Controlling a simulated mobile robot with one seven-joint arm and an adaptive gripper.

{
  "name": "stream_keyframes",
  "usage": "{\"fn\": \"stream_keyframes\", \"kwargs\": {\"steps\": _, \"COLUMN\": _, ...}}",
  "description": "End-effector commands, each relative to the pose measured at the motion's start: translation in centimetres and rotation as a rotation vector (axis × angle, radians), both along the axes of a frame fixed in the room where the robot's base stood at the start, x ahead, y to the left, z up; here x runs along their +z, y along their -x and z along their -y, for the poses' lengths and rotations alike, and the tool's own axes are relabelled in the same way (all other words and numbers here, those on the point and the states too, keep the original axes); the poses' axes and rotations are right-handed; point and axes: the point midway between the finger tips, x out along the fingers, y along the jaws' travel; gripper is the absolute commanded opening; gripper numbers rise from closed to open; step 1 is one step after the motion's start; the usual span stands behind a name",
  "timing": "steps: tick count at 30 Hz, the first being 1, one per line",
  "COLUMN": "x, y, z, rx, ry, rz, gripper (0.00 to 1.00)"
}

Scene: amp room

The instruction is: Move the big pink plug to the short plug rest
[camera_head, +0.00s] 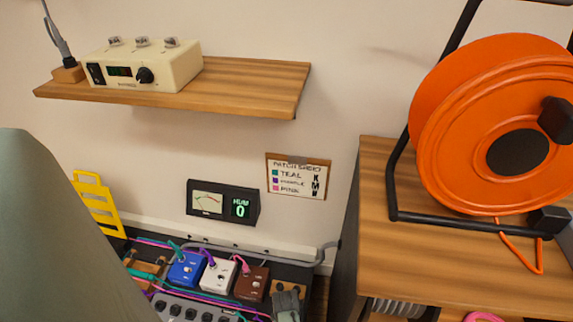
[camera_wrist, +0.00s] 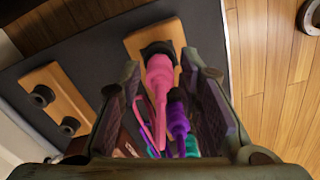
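The big pink plug (camera_wrist: 160,75) stands at a black socket on a wooden block (camera_wrist: 172,35) in the wrist view, its pink cable running toward the camera. My gripper (camera_wrist: 160,78) is open, with one finger on each side of the plug and gaps visible. It also shows at the lower right of the pedalboard in the head view (camera_head: 286,302), where it hides the plug. A second wooden block (camera_wrist: 72,92) with two empty black sockets lies to the left. I cannot tell which block is the short plug rest.
A purple plug (camera_wrist: 177,120) and a teal plug (camera_wrist: 190,146) are close below the pink one. Blue (camera_head: 187,268), white (camera_head: 217,275) and brown (camera_head: 251,284) pedals with cables stand left of my gripper. A wooden cabinet (camera_head: 375,200) with an orange reel (camera_head: 490,120) is at right.

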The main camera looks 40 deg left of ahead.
Motion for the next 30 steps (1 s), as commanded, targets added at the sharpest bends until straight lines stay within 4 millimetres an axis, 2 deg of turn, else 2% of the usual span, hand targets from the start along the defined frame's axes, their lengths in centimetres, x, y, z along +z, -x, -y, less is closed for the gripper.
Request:
{"fn": "stream_keyframes", "kwargs": {"steps": 4, "x": 0.0, "y": 0.0, "z": 0.0, "rx": -0.001, "ry": 0.001, "rz": 0.0, "gripper": 0.43}}
{"fn": "stream_keyframes", "kwargs": {"steps": 12, "x": 0.0, "y": 0.0, "z": 0.1, "rx": -0.001, "ry": 0.001, "rz": 0.0, "gripper": 0.43}}
{"fn": "stream_keyframes", "kwargs": {"steps": 16, "x": 0.8, "y": -0.1, "z": 0.0, "rx": -0.002, "ry": -0.001, "rz": 0.002, "gripper": 0.43}}
{"fn": "stream_keyframes", "kwargs": {"steps": 20, "x": 2.9, "y": -0.1, "z": 0.0, "rx": -0.002, "ry": -0.002, "rz": 0.003, "gripper": 0.43}}
{"fn": "stream_keyframes", "kwargs": {"steps": 30, "x": 9.8, "y": -0.1, "z": 0.0, "rx": -0.001, "ry": -0.002, "rz": 0.003, "gripper": 0.43}}
